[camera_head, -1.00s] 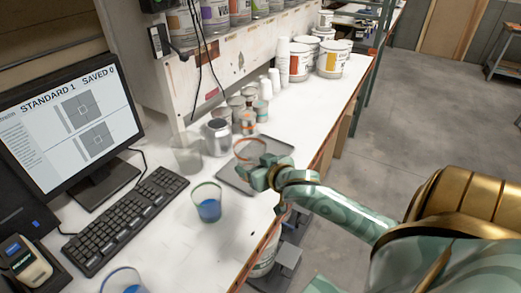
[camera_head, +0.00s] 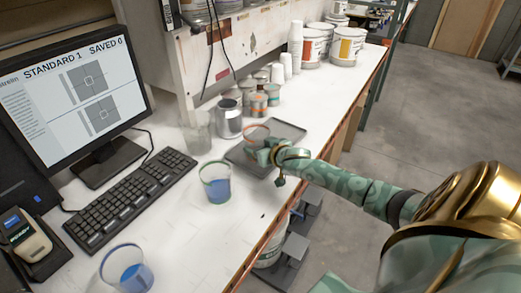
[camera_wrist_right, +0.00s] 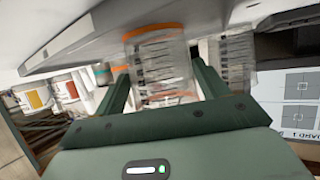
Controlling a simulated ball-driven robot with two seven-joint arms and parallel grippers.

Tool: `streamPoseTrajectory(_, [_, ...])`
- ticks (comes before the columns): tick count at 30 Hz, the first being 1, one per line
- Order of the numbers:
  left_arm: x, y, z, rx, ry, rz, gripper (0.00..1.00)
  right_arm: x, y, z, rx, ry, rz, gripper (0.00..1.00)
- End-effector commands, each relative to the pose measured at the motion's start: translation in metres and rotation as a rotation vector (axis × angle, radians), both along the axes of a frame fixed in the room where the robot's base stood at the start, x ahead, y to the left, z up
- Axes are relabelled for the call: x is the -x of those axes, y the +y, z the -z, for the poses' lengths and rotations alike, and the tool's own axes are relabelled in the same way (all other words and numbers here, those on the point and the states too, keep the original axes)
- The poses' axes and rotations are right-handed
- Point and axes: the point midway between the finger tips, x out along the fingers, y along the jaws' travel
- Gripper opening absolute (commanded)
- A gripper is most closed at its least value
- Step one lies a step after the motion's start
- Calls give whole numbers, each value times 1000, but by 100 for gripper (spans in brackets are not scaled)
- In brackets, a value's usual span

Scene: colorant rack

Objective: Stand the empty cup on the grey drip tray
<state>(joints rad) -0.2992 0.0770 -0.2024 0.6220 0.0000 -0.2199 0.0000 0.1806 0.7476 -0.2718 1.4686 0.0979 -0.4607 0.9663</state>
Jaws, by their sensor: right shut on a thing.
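The empty clear cup with an orange rim (camera_head: 256,133) is in my right gripper (camera_head: 268,155), over the left part of the grey drip tray (camera_head: 287,130). In the right wrist view the cup (camera_wrist_right: 160,66) stands between the two dark fingers of the right gripper (camera_wrist_right: 160,88), which is shut on it. The cup looks about upright in the head view. I cannot tell whether its base touches the tray. The fingers hide part of the cup. My left gripper is not in view.
A green-rimmed cup with blue liquid (camera_head: 216,184) and a blue-rimmed one (camera_head: 127,270) stand nearer. An empty clear cup (camera_head: 196,134) and a metal can (camera_head: 228,119) stand left of the tray. A keyboard (camera_head: 130,198) lies at left. Bare white counter is right of the green-rimmed cup.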

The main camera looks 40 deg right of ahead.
Motion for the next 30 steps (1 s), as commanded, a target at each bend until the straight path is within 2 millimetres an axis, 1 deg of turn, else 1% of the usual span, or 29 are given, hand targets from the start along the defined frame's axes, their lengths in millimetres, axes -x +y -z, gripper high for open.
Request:
streamPoseTrajectory(7, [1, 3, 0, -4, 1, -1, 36, 0, 0, 0, -1, -2, 0, 49])
streamPoseTrajectory(10, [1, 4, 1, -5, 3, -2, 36, 0, 0, 3, -1, -1, 0, 49])
streamPoseTrajectory(11, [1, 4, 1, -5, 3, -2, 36, 0, 0, 2, -1, -2, 0, 82])
streamPoseTrajectory(12, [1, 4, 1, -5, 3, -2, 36, 0, 0, 2, -1, -2, 0, 93])
streamPoseTrajectory(13, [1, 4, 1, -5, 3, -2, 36, 0, 0, 2, -1, -2, 0, 95])
streamPoseTrajectory(20, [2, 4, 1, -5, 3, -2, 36, 0, 0, 2, 0, -2, 0, 95])
streamPoseTrajectory(23, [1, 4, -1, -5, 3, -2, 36, 1, 0, -2, 0, -2, 0, 95])
streamPoseTrajectory(26, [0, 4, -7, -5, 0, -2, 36, 14, 3, -7, -1, 0, -1, 95])
streamPoseTrajectory(30, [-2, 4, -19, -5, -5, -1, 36, 44, 8, -21, -4, 0, -1, 95])
